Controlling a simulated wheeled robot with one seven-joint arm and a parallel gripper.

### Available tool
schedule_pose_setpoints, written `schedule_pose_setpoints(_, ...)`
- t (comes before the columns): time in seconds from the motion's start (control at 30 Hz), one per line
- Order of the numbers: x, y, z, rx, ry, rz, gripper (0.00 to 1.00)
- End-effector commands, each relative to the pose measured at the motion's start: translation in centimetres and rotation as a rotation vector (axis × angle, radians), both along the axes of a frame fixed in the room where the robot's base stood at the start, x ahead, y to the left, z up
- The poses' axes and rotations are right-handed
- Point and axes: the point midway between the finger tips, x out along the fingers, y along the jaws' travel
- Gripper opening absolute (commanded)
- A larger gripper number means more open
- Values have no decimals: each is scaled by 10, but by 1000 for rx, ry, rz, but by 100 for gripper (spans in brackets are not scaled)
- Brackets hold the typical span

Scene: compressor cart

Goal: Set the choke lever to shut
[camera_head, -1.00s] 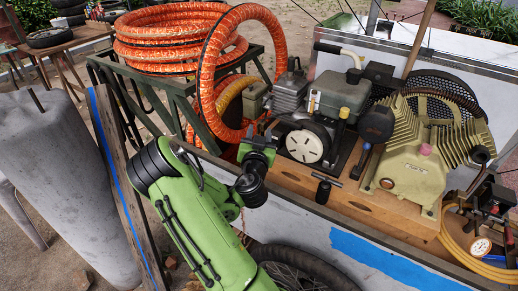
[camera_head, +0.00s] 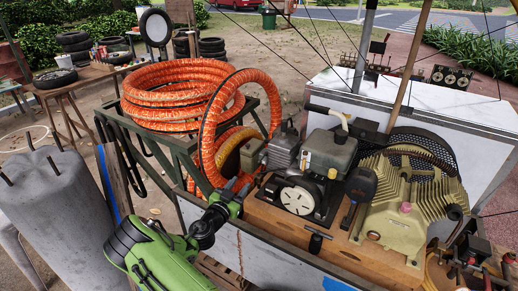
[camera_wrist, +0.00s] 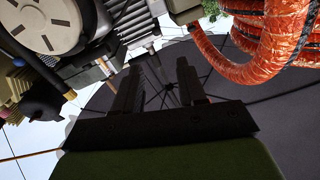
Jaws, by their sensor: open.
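The small engine (camera_head: 332,150) stands on the wooden bed of the cart, with a round pale starter cover (camera_head: 300,197) on its near side. The starter cover also shows at the top left of the wrist view (camera_wrist: 45,22). I cannot make out the choke lever for certain; a small orange-and-metal part (camera_wrist: 104,68) shows on the engine side in the wrist view. My gripper (camera_head: 236,188) is left of the engine, in front of the orange hose. In the wrist view my gripper (camera_wrist: 158,88) has its two fingers apart with nothing between them.
Orange hose (camera_head: 182,95) is coiled on a green rack, and a loop hangs close behind my gripper. The compressor (camera_head: 400,205) with cooling fins stands right of the engine. A dark-handled upright tool (camera_head: 357,190) stands between them. A concrete block (camera_head: 50,215) is at the left.

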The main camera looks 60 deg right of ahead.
Motion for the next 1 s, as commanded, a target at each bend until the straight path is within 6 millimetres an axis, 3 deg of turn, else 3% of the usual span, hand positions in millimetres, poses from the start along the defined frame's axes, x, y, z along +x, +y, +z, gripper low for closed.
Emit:
schedule_pose_setpoints(0.17, 1, -4, -7, 14, 6, -31, 41)
schedule_pose_setpoints(0.7, 20, -129, -6, 11, 4, -27, 41)
schedule_pose_setpoints(0.83, 23, -147, -7, 12, 5, -27, 41)
schedule_pose_setpoints(1.0, 25, -153, -8, 15, 6, -27, 41)
